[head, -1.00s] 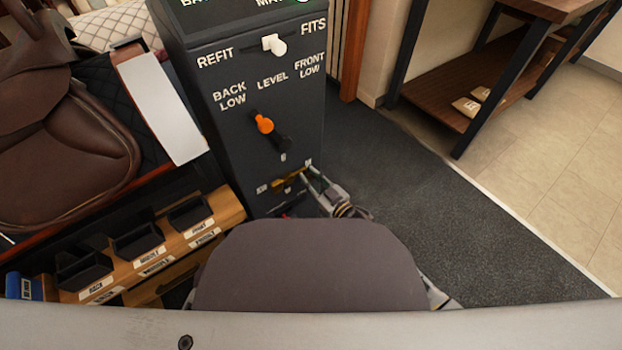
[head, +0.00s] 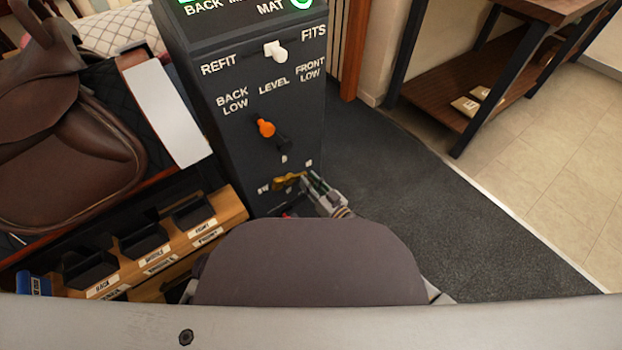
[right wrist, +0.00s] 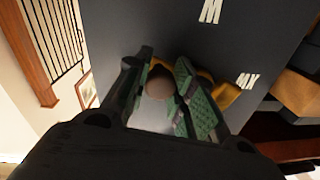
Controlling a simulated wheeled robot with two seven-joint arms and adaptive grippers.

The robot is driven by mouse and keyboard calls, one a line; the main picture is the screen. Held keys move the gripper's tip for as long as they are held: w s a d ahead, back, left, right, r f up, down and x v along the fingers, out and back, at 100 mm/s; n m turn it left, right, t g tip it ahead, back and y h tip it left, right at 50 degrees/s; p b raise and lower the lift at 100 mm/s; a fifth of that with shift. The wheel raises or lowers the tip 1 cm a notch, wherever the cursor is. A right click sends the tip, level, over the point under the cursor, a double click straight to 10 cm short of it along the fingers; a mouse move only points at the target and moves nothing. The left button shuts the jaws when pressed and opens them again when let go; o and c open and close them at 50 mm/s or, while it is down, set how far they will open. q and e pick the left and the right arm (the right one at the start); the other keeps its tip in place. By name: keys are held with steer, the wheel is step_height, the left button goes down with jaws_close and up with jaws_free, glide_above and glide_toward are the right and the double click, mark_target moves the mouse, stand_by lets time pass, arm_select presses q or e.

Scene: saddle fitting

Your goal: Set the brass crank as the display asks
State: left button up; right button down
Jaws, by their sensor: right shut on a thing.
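The brass crank (head: 287,181) is low on the front of the dark console, partly covered by my right gripper (head: 309,181) in the head view. In the right wrist view, my right gripper (right wrist: 165,90) has its green-padded fingers on either side of the crank's round brownish knob (right wrist: 160,82), shut on it. The brass arm (right wrist: 222,95) of the crank shows behind the right-hand finger. My left gripper is not in view.
Above the crank are an orange-tipped lever (head: 267,128) and a white switch (head: 277,52) between REFIT and FITS. A wooden rack with black bins (head: 143,240) and a brown saddle (head: 50,150) stand left. Dark carpet (head: 420,200) is clear on the right.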

steer(key=m, duration=0.1)
steer(key=f+m, duration=0.1)
steer(key=m, duration=0.1)
steer(key=shift+s+a+f+p, duration=0.2)
steer(key=shift+a+f+p, duration=0.05)
steer(key=shift+a+p, duration=0.05)
arm_select(q)
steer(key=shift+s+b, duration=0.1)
steer(key=shift+b, duration=0.25)
arm_select(e)
steer(key=shift+s+a+f+m+t, duration=0.15)
steer(key=shift+s+a+f+m, duration=0.4)
steer(key=shift+m, duration=1.35)
steer(key=shift+s+a+f+m+t, duration=0.1)
steer(key=shift+s+a+f+m, duration=0.5)
steer(key=shift+m, duration=1.3)
steer(key=shift+s+a+f+m+t, duration=0.15)
steer(key=shift+s+a+m, duration=0.45)
steer(key=shift+m, duration=1.3)
steer(key=shift+w+a, duration=0.2)
steer(key=shift+w, duration=0.05)
steer(key=c, duration=1.2)
jaws_free()
steer(key=shift+r, duration=0.1)
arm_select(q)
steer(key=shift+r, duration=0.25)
arm_select(e)
steer(key=shift+o, duration=0.2)
